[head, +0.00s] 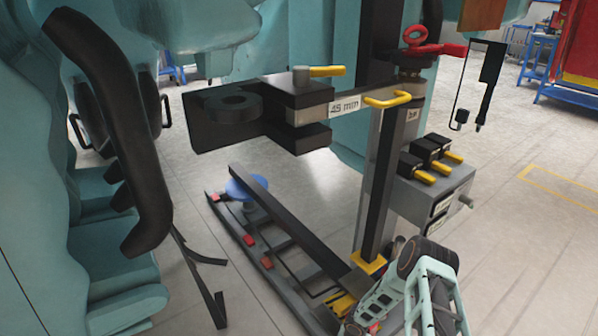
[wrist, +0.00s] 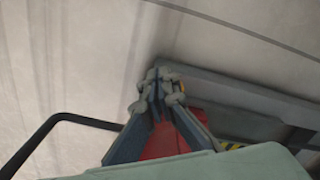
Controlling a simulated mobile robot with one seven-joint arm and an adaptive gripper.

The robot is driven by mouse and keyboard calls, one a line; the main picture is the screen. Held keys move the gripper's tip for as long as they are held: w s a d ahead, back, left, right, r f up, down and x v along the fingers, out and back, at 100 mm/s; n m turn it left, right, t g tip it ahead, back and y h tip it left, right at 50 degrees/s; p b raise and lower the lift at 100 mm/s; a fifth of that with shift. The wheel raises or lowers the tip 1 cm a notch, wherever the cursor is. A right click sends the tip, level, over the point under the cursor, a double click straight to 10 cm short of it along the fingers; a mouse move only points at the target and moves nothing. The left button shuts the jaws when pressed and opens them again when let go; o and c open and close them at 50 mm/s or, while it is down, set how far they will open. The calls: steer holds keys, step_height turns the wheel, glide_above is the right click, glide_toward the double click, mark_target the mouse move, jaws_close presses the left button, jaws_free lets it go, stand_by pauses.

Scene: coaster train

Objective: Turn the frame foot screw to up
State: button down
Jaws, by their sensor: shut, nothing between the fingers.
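My gripper (wrist: 160,78) is shut and empty in the wrist view, its fingertips together near the edge of a grey beam (wrist: 240,90). A red part (wrist: 165,142) shows behind and between the fingers; I cannot tell what it belongs to. In the head view my arm (head: 435,285) reaches down at the bottom right, by the foot of the black and grey frame (head: 375,190). The fingertips are not clear there. I cannot pick out the foot screw for sure in either view.
A low rail base (head: 270,270) with red blocks and a blue disc (head: 245,187) lies left of the post. A black clamp (head: 235,110) juts out above. Teal train seats (head: 100,240) with a black restraint bar (head: 120,130) stand left.

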steer(key=shift+s+d+r+p, duration=0.2)
steer(key=shift+s+d+p, duration=0.05)
steer(key=shift+d+p, duration=0.4)
steer(key=r+p, duration=0.1)
steer(key=r, duration=0.1)
steer(key=r+p, duration=0.1)
steer(key=p, duration=0.1)
steer(key=r+p, duration=0.2)
steer(key=shift+a+r, duration=0.35)
steer(key=shift+a, duration=0.1)
